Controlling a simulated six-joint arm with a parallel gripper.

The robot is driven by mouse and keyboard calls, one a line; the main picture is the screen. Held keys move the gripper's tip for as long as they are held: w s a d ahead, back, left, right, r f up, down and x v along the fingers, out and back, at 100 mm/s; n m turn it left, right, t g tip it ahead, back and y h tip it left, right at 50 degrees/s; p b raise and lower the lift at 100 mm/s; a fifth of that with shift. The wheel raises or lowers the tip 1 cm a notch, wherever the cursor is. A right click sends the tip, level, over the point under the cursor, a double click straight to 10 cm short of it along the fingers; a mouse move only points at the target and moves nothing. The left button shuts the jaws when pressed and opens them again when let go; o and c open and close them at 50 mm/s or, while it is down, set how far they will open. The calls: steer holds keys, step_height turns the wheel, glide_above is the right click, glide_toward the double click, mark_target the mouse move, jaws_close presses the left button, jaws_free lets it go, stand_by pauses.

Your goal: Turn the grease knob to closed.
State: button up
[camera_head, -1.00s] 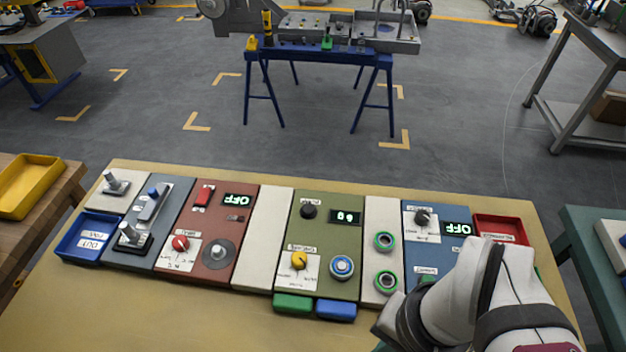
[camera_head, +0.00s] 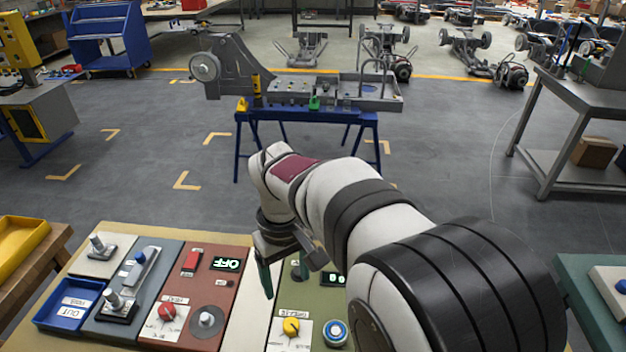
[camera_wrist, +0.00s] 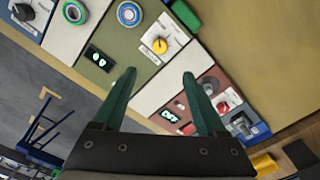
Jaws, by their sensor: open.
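Labels are too small to read, so I cannot tell which knob is the grease knob. A yellow knob (camera_head: 291,326) on a white label plate sits on the green panel; it also shows in the wrist view (camera_wrist: 159,46). A red knob (camera_head: 167,311) on a similar plate sits on the red-brown panel, also in the wrist view (camera_wrist: 223,107). A black knob (camera_wrist: 22,11) sits on the blue-grey panel in the wrist view. My gripper (camera_wrist: 159,78) is open and empty, its dark green fingers spread above the cream strip and green panel, apart from the knobs.
A lit display reading OFF (camera_head: 231,264) and a red switch (camera_head: 191,261) are near the red knob. A blue tray (camera_head: 70,304) is at the left. My arm hides the board's right side.

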mark_target(290, 324)
step_height(290, 324, down, 16)
steer(key=shift+a+r, duration=0.1)
steer(key=shift+a, duration=0.05)
jaws_close()
stand_by(0.4)
